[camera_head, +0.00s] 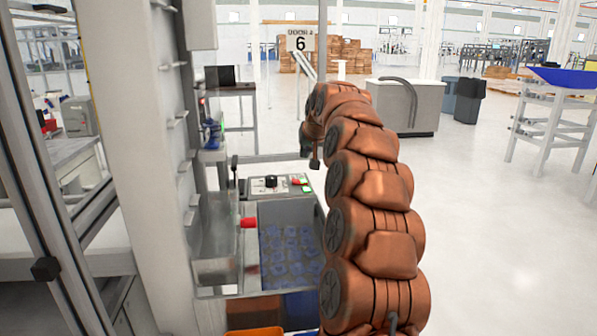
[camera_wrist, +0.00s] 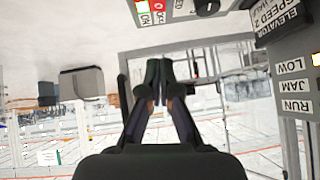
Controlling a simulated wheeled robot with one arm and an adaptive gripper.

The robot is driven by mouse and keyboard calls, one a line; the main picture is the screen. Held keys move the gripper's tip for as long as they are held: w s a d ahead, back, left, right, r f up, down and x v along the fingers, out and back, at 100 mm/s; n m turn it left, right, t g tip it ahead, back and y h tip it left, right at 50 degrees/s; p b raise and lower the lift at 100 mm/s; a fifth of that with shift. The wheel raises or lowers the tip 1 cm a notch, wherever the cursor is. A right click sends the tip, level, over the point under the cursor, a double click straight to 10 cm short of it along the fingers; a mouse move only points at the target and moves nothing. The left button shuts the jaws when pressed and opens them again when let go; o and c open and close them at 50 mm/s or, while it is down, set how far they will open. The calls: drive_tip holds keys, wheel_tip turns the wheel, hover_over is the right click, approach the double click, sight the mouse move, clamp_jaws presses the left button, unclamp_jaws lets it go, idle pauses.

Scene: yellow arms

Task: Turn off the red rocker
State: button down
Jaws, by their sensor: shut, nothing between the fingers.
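A grey control panel (camera_head: 262,189) stands behind the bin in the head view. It carries a black knob (camera_head: 271,181), a small red rocker (camera_head: 295,181) and a green one (camera_head: 306,189) at its right end. In the wrist view, which is turned over, the panel is cut by the top edge. The red rocker (camera_wrist: 158,6) shows there beside the green one (camera_wrist: 143,12). My gripper (camera_wrist: 159,68) is shut and empty, with its fingertips below the panel in that picture and apart from the rockers. The rocker's tilt is too small to tell.
A metal bin (camera_head: 290,215) with blue parts lies in front of the panel. A grey column (camera_head: 140,150) stands left. A labelled sign box (camera_wrist: 292,80) is at the right in the wrist view. Open floor (camera_head: 480,220) lies to the right.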

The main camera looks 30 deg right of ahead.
hover_over(294, 180)
drive_tip(key=s, duration=0.3)
drive_tip(key=shift+w+d+f+p, duration=0.15)
drive_tip(key=shift+f+p, duration=0.1)
drive_tip(key=shift+f, duration=1.55)
drive_tip(key=shift+w+a+f+p, duration=0.1)
drive_tip(key=shift+f+p, duration=0.1)
drive_tip(key=shift+f, duration=3.5)
drive_tip(key=shift+w+a, duration=0.1)
drive_tip(key=shift+a, duration=0.2)
